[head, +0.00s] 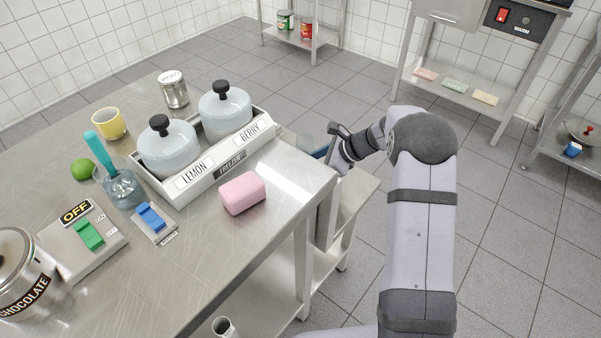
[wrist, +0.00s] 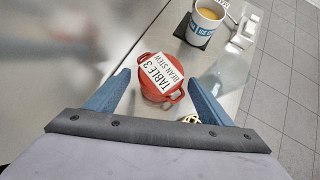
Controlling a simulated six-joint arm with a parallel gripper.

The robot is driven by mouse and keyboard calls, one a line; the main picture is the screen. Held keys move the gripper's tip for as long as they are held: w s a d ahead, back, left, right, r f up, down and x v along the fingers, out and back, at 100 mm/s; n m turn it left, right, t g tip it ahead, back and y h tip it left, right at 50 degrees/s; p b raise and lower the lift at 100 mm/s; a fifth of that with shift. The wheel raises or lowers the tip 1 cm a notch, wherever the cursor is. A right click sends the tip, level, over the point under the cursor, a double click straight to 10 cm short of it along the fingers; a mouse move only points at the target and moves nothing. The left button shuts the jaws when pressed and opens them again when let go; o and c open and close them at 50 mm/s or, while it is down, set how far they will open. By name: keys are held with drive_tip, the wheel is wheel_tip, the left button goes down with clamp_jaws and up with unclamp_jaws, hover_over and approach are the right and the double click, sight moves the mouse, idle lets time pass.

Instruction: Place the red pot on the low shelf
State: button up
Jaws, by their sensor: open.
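The red pot (wrist: 160,84) shows in the wrist view, with side handles and a white label reading TABLE 3 BEAN STEW on top. It stands on a brushed metal surface (wrist: 121,45). My gripper (wrist: 159,78) is open, with one blue finger on each side of the pot; I cannot tell whether they touch it. In the head view my gripper (head: 322,150) is beyond the right end of the steel table, and the pot is hidden there. Low shelves show under the near table (head: 262,287) and under the rear right table (head: 440,92).
In the wrist view, a mug (wrist: 205,24) stands on a dark mat close to the pot, and a pale yellow object (wrist: 190,119) lies by it. In the head view, the freezer tray (head: 222,170) and a pink sponge (head: 242,193) are near the table's edge.

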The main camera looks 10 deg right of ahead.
drive_tip(key=v, duration=0.8)
drive_tip(key=shift+d+r+p, duration=0.2)
drive_tip(key=shift+p, duration=0.1)
drive_tip(key=s+d+f+n+h, duration=0.1)
drive_tip(key=s+n, duration=0.2)
drive_tip(key=s+d+f+n+g+h+b, duration=0.1)
drive_tip(key=s+n+h, duration=0.1)
drive_tip(key=s+n, duration=0.2)
drive_tip(key=s+f+n+g+h, duration=0.1)
drive_tip(key=s+n, duration=0.2)
drive_tip(key=shift+s+d+n+h+b, duration=0.15)
drive_tip(key=shift+d+n+h+b, duration=0.15)
drive_tip(key=shift+d+n, duration=0.1)
drive_tip(key=s+d+n+h, duration=0.4)
drive_tip(key=s+n, duration=0.4)
drive_tip(key=n, duration=0.3)
drive_tip(key=s+a+r+n+g+p, duration=0.15)
drive_tip(key=s+a, duration=0.45)
drive_tip(key=s, duration=0.6)
wheel_tip(320, 180, up, 21)
drive_tip(key=p, duration=2.1)
drive_tip(key=shift+w+f+m, duration=0.25)
drive_tip(key=shift+w+m, duration=0.1)
